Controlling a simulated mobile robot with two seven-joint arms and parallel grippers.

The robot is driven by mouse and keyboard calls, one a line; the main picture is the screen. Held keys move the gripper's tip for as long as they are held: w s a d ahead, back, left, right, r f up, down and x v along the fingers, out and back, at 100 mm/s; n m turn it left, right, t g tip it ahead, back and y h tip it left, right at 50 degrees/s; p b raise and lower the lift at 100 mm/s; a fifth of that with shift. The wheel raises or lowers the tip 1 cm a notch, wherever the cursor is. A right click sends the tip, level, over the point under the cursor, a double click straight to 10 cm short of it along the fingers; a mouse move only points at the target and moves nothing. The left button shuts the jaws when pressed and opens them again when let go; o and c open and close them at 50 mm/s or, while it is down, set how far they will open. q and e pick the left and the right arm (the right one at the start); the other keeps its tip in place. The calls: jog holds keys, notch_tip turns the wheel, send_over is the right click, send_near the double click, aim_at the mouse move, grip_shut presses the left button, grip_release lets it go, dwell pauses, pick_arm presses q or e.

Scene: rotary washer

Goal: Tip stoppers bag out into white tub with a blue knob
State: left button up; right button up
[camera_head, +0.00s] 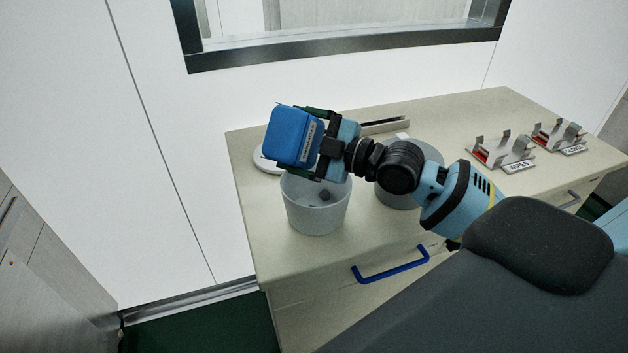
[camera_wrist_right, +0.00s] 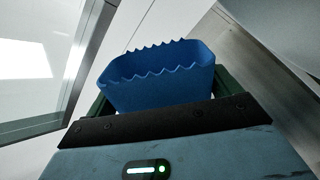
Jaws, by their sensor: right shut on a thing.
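My right gripper (camera_head: 300,142) is shut on the blue stoppers bag (camera_head: 288,136), its dark green fingers on either side. The bag is tilted over the near left tub (camera_head: 317,216), its label turned sideways. In the right wrist view the bag (camera_wrist_right: 165,80) shows a zigzag rim; I see no contents there. The tub is pale grey-white and open, with at least one small dark piece (camera_head: 325,196) inside. A white round lid (camera_head: 262,160) lies behind it, partly hidden by the bag; no knob colour shows. My left gripper is out of view.
A second grey tub (camera_head: 398,199) stands right of the first, partly covered by my right arm. Metal holders (camera_head: 500,152) with labels stand at the right of the beige counter (camera_head: 460,120). A blue drawer handle (camera_head: 391,268) sticks out in front.

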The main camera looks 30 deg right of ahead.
aim_at(309, 155)
jog(key=shift+r, duration=0.15)
jog(key=shift+a, duration=0.1)
jog(key=shift+f, duration=0.25)
jog(key=shift+s+a+f+n+b, duration=0.1)
jog(key=shift+a+f+n+b, duration=0.1)
jog(key=shift+f+n, duration=0.15)
jog(key=shift+s+a+f+n+b, duration=0.1)
jog(key=shift+f+n+b, duration=0.1)
jog(key=shift+f+n, duration=0.1)
jog(key=shift+s+a+r+n, duration=0.1)
jog(key=shift+a+r+n, duration=0.15)
jog(key=shift+n, duration=0.4)
jog(key=s, duration=0.1)
jog(key=s+d+n, duration=0.1)
jog(key=s, duration=0.1)
jog(key=shift+s+d, duration=0.15)
jog(key=shift+s, duration=0.05)
jog(key=shift+s+d, duration=0.1)
jog(key=shift+s, duration=0.05)
